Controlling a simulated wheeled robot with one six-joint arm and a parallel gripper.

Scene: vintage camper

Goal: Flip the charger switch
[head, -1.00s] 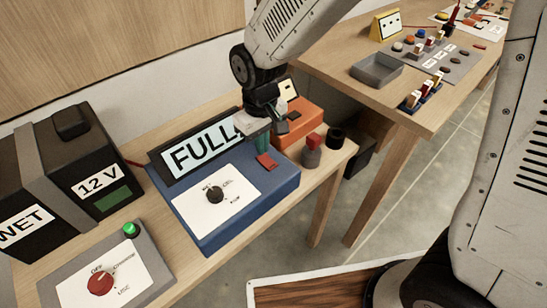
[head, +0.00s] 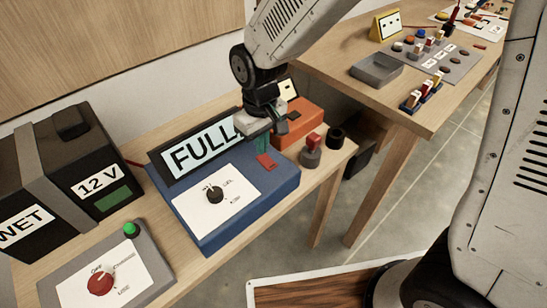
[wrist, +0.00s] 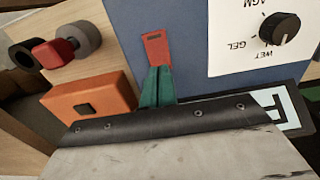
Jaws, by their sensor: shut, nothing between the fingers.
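The charger (head: 205,235) is a blue box on the wooden bench, with a tilted display (head: 195,152) reading "FULL" along its back. Its red switch (head: 266,161) is on the top face near the right end; it also shows in the wrist view (wrist: 154,50). My gripper (head: 263,151) is shut and empty, its teal fingers pointing down just behind the switch. In the wrist view the fingertips (wrist: 158,69) end right at the switch's near edge; I cannot tell whether they touch it. A black dial (head: 215,195) on a white panel points toward WET.
An orange box (head: 300,122) and a red-topped grey post (head: 311,152) stand right of the charger. A black 12 V battery (head: 90,150) and a grey box with a red knob (head: 100,283) are at left. A second table (head: 330,62) holds several small items.

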